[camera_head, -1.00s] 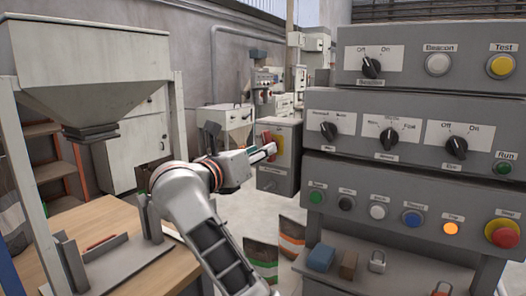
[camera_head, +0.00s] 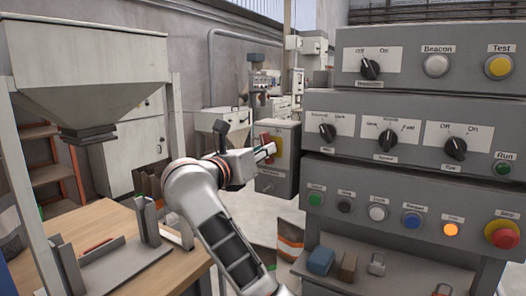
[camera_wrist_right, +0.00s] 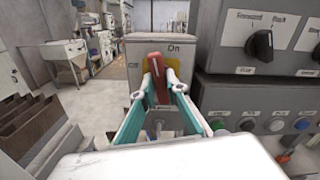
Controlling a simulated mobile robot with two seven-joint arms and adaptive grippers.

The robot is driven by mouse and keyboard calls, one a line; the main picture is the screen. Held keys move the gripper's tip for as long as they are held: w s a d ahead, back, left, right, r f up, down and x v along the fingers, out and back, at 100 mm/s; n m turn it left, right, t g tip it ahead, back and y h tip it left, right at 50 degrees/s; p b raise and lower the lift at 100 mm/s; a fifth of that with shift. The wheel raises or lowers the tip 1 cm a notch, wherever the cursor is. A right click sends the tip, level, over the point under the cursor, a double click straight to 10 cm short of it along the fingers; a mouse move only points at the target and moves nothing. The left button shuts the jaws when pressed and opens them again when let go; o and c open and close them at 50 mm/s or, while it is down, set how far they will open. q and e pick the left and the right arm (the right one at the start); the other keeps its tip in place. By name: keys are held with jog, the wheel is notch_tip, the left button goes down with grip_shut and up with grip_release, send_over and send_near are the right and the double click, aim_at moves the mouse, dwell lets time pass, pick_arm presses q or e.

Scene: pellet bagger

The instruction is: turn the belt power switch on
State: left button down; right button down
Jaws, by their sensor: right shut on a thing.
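The belt power switch is a grey box (camera_head: 276,184) with a yellow plate and a red handle, left of the stacked control panels. In the right wrist view, the red handle (camera_wrist_right: 157,68) stands nearly upright, its top leaning slightly left. "On" is printed at the upper right of the box (camera_wrist_right: 184,60), and a partly blurred label is at its left. My right gripper (camera_wrist_right: 161,84) has its teal-sided fingers on both sides of the handle, shut on it. In the head view, the right gripper (camera_head: 267,152) partly hides the handle. My left gripper is not in view.
Control panels (camera_head: 420,130) with knobs and buttons rise close at the right. A shelf below holds a blue block (camera_head: 321,260), a brown block (camera_head: 347,267) and a padlock (camera_head: 377,263). A hopper (camera_head: 90,60) and wooden table (camera_head: 185,275) stand at the left.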

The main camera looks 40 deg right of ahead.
jog(key=shift+m, duration=1.5)
jog(key=c, duration=2)
grip_release()
jog(key=shift+d, duration=0.1)
jog(key=v, duration=1.2)
jog(key=shift+f, duration=0.1)
